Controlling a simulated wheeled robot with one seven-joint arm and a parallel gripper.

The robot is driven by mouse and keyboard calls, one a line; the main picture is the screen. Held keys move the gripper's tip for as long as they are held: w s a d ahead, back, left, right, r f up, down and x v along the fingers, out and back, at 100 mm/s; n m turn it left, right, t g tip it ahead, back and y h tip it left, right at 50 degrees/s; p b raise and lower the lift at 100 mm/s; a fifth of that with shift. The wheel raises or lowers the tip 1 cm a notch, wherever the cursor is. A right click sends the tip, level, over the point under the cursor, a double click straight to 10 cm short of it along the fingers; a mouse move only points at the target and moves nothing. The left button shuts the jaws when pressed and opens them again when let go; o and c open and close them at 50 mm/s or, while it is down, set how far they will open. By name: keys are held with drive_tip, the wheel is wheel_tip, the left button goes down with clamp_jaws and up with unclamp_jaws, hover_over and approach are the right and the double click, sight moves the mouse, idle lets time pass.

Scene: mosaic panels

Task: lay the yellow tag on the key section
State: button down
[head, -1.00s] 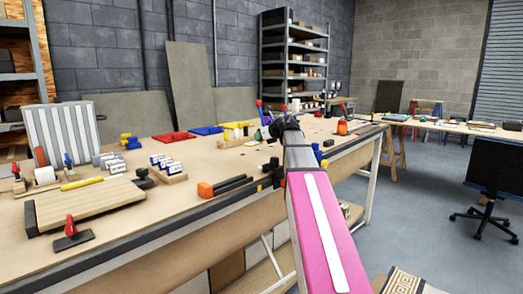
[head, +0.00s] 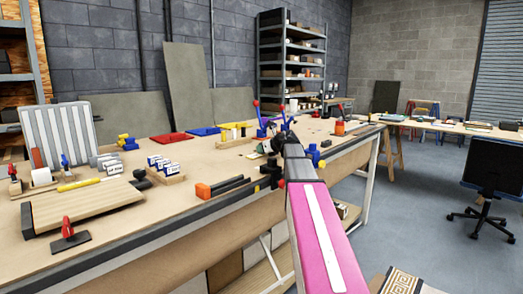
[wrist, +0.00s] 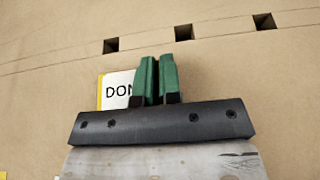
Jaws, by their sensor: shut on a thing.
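In the wrist view, my gripper (wrist: 160,80) has its green fingers close together over the tan bench top. A white tag (wrist: 115,88) with a yellow edge and the letters "DON" shows at the fingers; they cover its right part. My gripper is shut on this tag. In the head view, my gripper (head: 268,146) is small and partly hidden by my arm, over the far part of the workbench (head: 110,232). I cannot make out the key section in either view.
Red (head: 171,138) and blue (head: 204,131) trays lie at the back of the bench. A wooden block with blue-and-white pieces (head: 165,168) and an orange-and-black tool (head: 222,187) lie nearer. Square holes (wrist: 183,32) cross the bench top in the wrist view.

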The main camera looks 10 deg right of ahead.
drive_tip(key=c, duration=1.3)
unclamp_jaws()
drive_tip(key=shift+f, duration=0.1)
